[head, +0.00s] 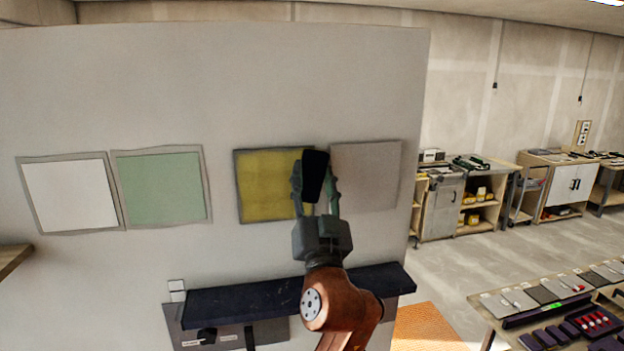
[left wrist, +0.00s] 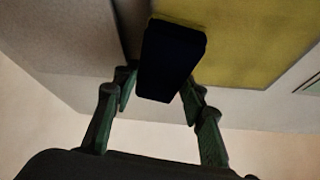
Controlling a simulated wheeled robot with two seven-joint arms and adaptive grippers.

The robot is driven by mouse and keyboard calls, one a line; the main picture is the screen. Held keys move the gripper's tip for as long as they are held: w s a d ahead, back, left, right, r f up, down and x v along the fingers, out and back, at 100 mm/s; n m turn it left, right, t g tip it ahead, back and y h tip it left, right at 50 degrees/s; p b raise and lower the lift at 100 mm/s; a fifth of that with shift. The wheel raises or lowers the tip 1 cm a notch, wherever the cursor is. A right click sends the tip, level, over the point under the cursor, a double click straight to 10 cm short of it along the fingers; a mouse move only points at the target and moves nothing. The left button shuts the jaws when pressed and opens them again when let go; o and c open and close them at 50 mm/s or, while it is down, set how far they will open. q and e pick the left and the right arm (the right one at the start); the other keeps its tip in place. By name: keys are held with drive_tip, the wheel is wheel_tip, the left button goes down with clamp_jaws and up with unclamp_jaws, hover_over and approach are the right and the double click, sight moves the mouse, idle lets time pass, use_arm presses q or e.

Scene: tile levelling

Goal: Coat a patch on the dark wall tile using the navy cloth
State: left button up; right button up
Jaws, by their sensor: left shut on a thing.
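My left gripper (head: 315,188) is shut on the navy cloth (head: 315,168), a dark folded pad held upright at the wall. The cloth also shows between the fingers in the left wrist view (left wrist: 170,62). It overlaps the right edge of an olive-yellow tile (head: 265,186) with a dark border; that tile fills the upper right of the left wrist view (left wrist: 255,38). I cannot tell whether the cloth touches the tile. No plainly dark tile face shows; the others are white (head: 70,194), pale green (head: 160,188) and grey-beige (head: 368,175). My right gripper is not in view.
A dark navy shelf (head: 240,296) juts from the wall below the tiles, behind my left arm. A bench (head: 500,318) with tools and samples stands at the lower right. Carts (head: 440,208) and cabinets line the back. An orange mat (head: 428,328) lies on the floor.

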use_arm(q)
drive_tip(key=shift+r+p, duration=0.3)
drive_tip(key=shift+r, duration=0.35)
drive_tip(key=shift+s+a, duration=0.25)
drive_tip(key=shift+a, duration=0.65)
drive_tip(key=shift+s+a+p, duration=0.2)
drive_tip(key=shift+s+a, duration=0.05)
drive_tip(key=shift+a, duration=0.65)
drive_tip(key=shift+s+a+p, duration=0.2)
drive_tip(key=shift+s+a, duration=0.05)
drive_tip(key=shift+a, duration=0.65)
drive_tip(key=shift+s+a+p, duration=0.2)
drive_tip(key=shift+s+a, duration=0.05)
drive_tip(key=shift+a, duration=0.65)
drive_tip(key=shift+a, duration=0.1)
drive_tip(key=shift+s+a+p, duration=0.35)
drive_tip(key=shift+a+p, duration=0.05)
drive_tip(key=shift+a, duration=0.7)
drive_tip(key=shift+s+a+p, duration=0.35)
drive_tip(key=shift+a, duration=0.8)
drive_tip(key=shift+s+a+p, duration=0.35)
drive_tip(key=shift+a+p, duration=0.05)
drive_tip(key=shift+a, duration=0.7)
drive_tip(key=shift+s+d, duration=0.3)
drive_tip(key=shift+s, duration=0.65)
drive_tip(key=shift+s+d, duration=0.3)
drive_tip(key=shift+s, duration=0.65)
drive_tip(key=shift+s+d, duration=0.3)
drive_tip(key=shift+s, duration=0.65)
